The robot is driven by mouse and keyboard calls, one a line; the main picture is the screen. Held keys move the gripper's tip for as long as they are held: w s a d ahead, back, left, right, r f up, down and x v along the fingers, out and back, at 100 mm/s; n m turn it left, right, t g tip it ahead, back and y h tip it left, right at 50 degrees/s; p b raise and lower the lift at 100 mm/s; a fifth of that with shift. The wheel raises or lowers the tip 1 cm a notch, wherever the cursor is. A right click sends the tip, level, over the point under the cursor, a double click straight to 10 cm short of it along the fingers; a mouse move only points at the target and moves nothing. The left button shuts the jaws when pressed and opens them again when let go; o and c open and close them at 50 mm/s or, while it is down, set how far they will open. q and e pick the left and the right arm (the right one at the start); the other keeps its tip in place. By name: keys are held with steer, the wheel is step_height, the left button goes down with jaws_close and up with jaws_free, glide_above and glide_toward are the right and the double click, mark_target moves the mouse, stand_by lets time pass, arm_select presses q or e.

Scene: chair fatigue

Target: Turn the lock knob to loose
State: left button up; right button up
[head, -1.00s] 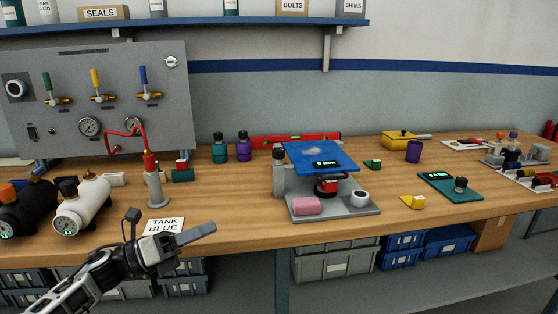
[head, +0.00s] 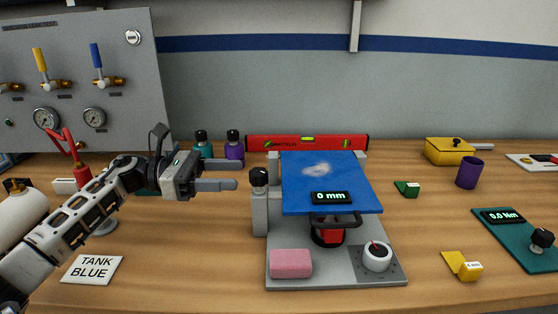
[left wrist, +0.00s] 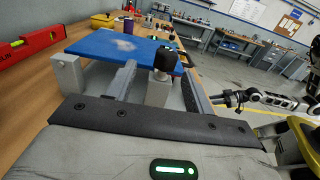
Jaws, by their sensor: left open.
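A black knob (head: 259,177) tops a grey post at the left side of the blue plate (head: 328,187). It also shows in the left wrist view (left wrist: 164,60), in the space between my left fingers. My left gripper (head: 238,174) is open and empty, its fingertips just left of the knob at about its height. I cannot see contact. A white dial (head: 377,256) with a red line sits at the front right of the grey base (head: 335,280). No knob marking is readable. My right gripper (left wrist: 224,98) shows small in the left wrist view; its jaws are unclear.
A display (head: 331,198) on the blue plate reads 0 mm. A pink block (head: 291,263) lies on the base's front left. A red level (head: 308,143) lies behind the plate. Teal and purple bottles (head: 234,146) stand behind my left gripper. The bench between the TANK BLUE card (head: 92,269) and the base is clear.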

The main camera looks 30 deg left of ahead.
mark_target(257, 171)
arm_select(q)
steer(key=x, duration=0.2)
steer(key=p+x, duration=0.2)
steer(key=x, duration=0.1)
steer(key=shift+s+d+r, duration=0.25)
steer(key=shift+d+r, duration=0.05)
steer(key=shift+d, duration=0.25)
steer(key=shift+w+d, duration=0.15)
steer(key=shift+d, duration=0.1)
steer(key=shift+w+d+f, duration=0.1)
steer(key=shift+f, duration=0.05)
arm_select(e)
steer(key=shift+s+d+r, duration=0.15)
steer(key=shift+s+d, duration=0.1)
steer(key=shift+s, duration=0.6)
arm_select(q)
steer(key=shift+c, duration=0.6)
steer(key=c, duration=0.8)
arm_select(e)
steer(key=shift+w, duration=0.1)
